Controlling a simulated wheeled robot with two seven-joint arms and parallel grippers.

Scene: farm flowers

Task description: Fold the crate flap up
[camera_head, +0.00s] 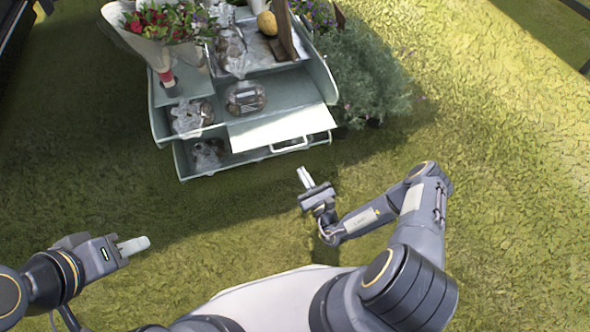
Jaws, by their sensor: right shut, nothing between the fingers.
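The crate (157,122) is a pale grey-green, tiered one at the top centre of the head view. Its flap (282,129) is a flat, brightly lit panel at the front right, lowered and reaching outward over the lower tier. My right gripper (305,178) is shut and empty, a little below and in front of the flap, apart from it, with its fingers pointing up toward the crate. My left gripper (134,246) is over the grass at lower left, well away from the crate; its fingers overlap from this angle.
The lower tier has a metal handle (290,146) just under the flap. Wrapped bags (245,98) lie in the crate, and a bouquet of red flowers (168,22) stands at its left. A bushy plant (362,75) stands close on the right. The grass in front is clear.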

